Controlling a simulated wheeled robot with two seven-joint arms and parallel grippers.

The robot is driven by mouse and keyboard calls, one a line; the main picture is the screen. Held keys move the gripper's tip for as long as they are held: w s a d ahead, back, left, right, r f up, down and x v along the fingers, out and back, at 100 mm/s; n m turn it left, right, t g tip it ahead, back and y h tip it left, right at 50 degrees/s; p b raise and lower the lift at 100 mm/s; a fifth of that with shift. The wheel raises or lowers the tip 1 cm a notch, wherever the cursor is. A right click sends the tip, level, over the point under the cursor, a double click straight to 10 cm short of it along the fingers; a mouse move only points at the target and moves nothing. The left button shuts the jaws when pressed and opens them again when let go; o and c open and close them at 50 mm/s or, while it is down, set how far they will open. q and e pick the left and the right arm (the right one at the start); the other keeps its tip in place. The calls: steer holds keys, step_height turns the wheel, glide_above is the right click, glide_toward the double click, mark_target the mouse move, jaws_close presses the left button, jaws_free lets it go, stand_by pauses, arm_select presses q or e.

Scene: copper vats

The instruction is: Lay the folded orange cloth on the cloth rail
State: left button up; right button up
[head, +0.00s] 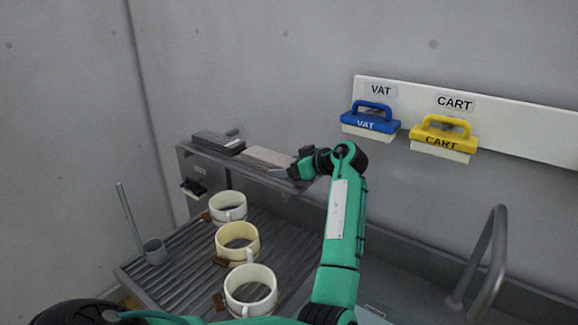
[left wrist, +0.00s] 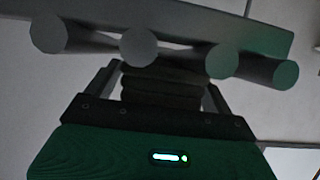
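My left gripper (head: 283,172) is at the back ledge in the head view, pointing left, just below a pale flat block. In the left wrist view, a folded, layered bundle (left wrist: 162,88) fills the space between the fingers of my left gripper (left wrist: 162,75). It looks dark brown in the shade, and I take it to be the folded cloth; no orange shows. Several round grey rod ends (left wrist: 139,47) under a grey bar lie just beyond the bundle; I cannot tell if they touch it or are the cloth rail. The cloth is hidden in the head view. My right gripper is not in view.
Three cream mugs (head: 237,243) stand on the ribbed drainer (head: 180,285). A dark stack (head: 218,143) and a pale block (head: 268,156) lie on the ledge. A blue brush (head: 371,118) and a yellow brush (head: 443,138) hang on a white wall board. A curved tap (head: 487,262) stands right.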

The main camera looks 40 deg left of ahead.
arm_select(q)
steer(key=shift+r, duration=0.15)
steer(key=shift+d, duration=0.35)
steer(key=b+v, duration=0.3)
steer(key=v, duration=0.8)
steer(key=shift+r+b, duration=0.2)
steer(key=shift+b, duration=0.2)
steer(key=shift+w, duration=0.1)
